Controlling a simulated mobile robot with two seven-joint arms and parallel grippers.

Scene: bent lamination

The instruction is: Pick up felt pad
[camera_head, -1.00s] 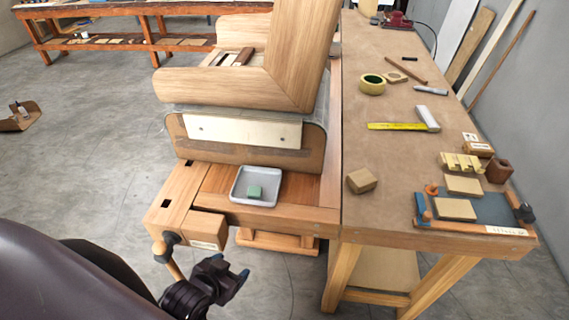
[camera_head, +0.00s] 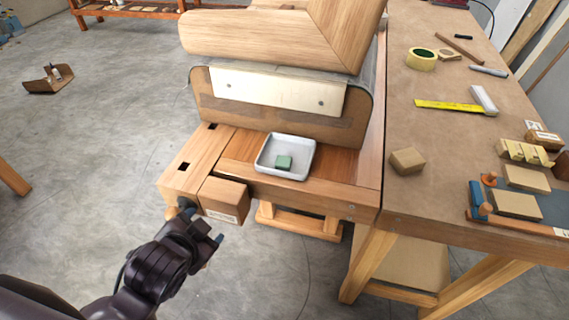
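A small green block (camera_head: 284,162), which looks like the felt pad, lies in a shallow grey-white tray (camera_head: 263,157). The tray rests on the wooden workbench (camera_head: 235,150), in front of the bent panel clamped there. My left gripper (camera_head: 204,226) is in front of the bench's left front corner, lower and to the left of the tray. Its two blue-tipped fingers are apart with nothing seen between them. It is clear of the pad. My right gripper is not in view.
A wooden vise block (camera_head: 223,199) juts out near my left gripper. The bent wooden form (camera_head: 275,40) stands behind the tray. The right-hand table (camera_head: 430,150) holds a wooden block (camera_head: 407,161), a square (camera_head: 450,105) and a tape roll (camera_head: 421,59). Floor is open at left.

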